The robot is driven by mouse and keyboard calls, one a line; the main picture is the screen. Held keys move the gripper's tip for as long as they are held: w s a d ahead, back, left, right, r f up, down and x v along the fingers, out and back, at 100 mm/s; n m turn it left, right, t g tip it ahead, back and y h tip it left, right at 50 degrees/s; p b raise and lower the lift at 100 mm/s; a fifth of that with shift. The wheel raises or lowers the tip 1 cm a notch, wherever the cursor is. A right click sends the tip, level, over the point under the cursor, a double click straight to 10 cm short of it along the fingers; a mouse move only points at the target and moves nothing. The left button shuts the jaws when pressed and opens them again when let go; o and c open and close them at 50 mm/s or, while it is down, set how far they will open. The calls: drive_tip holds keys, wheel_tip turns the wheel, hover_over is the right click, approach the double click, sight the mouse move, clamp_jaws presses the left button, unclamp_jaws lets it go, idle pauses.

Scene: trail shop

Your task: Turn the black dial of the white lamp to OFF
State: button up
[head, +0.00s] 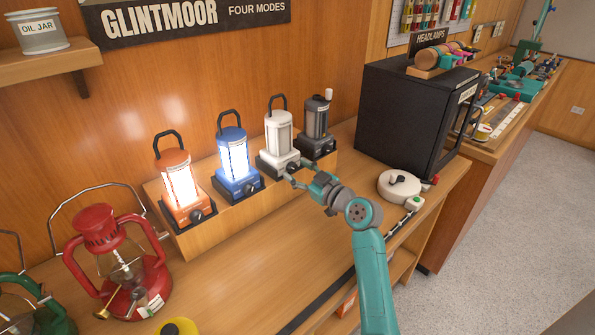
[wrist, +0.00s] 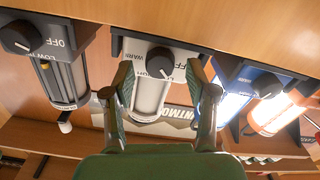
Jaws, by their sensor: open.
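The white lamp (head: 279,137) stands third from the left on a wooden step, between a blue lamp and a dark grey lamp. Its panel looks pale and far duller than the lit blue and orange ones. In the head view my gripper (head: 292,172) is at the lamp's base and partly hides the dial.
The lit blue lamp (head: 234,160) and lit orange lamp (head: 177,185) stand left, the dark grey lamp (head: 317,125) right. A black cabinet (head: 405,115) and a round white device (head: 399,187) are farther right. The counter in front of the step is mostly clear.

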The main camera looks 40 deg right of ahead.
drive_tip(key=s, duration=1.1)
drive_tip(key=shift+s+d, duration=0.15)
drive_tip(key=shift+s, duration=0.1)
drive_tip(key=shift+w, duration=0.15)
